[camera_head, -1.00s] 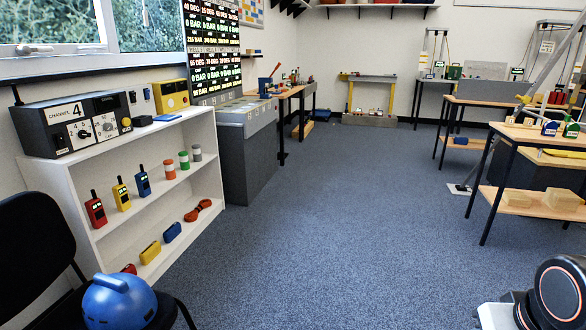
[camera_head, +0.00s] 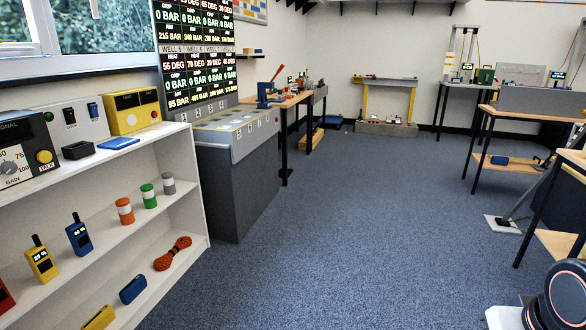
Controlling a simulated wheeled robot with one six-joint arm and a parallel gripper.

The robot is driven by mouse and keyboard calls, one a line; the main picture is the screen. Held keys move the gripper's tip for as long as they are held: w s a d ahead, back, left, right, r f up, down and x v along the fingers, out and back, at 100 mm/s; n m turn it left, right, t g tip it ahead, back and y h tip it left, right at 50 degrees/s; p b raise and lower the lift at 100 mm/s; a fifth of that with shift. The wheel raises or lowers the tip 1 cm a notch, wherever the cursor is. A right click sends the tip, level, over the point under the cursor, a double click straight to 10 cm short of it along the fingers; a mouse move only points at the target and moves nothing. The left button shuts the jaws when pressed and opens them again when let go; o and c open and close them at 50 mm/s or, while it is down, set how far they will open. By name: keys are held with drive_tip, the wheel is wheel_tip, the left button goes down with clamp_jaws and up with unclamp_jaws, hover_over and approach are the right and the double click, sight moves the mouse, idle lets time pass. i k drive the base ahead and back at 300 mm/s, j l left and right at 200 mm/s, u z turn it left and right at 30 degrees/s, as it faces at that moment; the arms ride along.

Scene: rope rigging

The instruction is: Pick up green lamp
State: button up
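A small green cylinder with a white band, likely the green lamp (camera_head: 148,196), stands upright on the middle shelf of the white shelf unit (camera_head: 178,142). It stands between an orange-and-white cylinder (camera_head: 125,211) on its left and a grey-and-white cylinder (camera_head: 168,183) on its right, with small gaps. My gripper is not in view. Only a dark rounded part of my own arm shows at the bottom right corner.
Yellow (camera_head: 41,262) and blue (camera_head: 79,236) radios stand left of the cylinders. An orange rope coil (camera_head: 172,254) lies on the shelf below. A grey console (camera_head: 237,170) stands just beyond the shelf unit. The blue carpet (camera_head: 350,220) in the middle is clear.

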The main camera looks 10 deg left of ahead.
sight(149, 200)
drive_tip(key=i+u, duration=0.4)
drive_tip(key=i, duration=0.15)
drive_tip(key=i+u, duration=0.35)
drive_tip(key=i, duration=0.2)
drive_tip(key=i+l+u, duration=0.4)
drive_tip(key=i, duration=0.15)
drive_tip(key=i+u, duration=0.4)
drive_tip(key=i+l+u, duration=0.1)
drive_tip(key=u, duration=0.25)
drive_tip(key=i+l+u, duration=0.2)
drive_tip(key=i+u, duration=0.2)
drive_tip(key=i+l+u, duration=0.35)
drive_tip(key=k+j, duration=0.1)
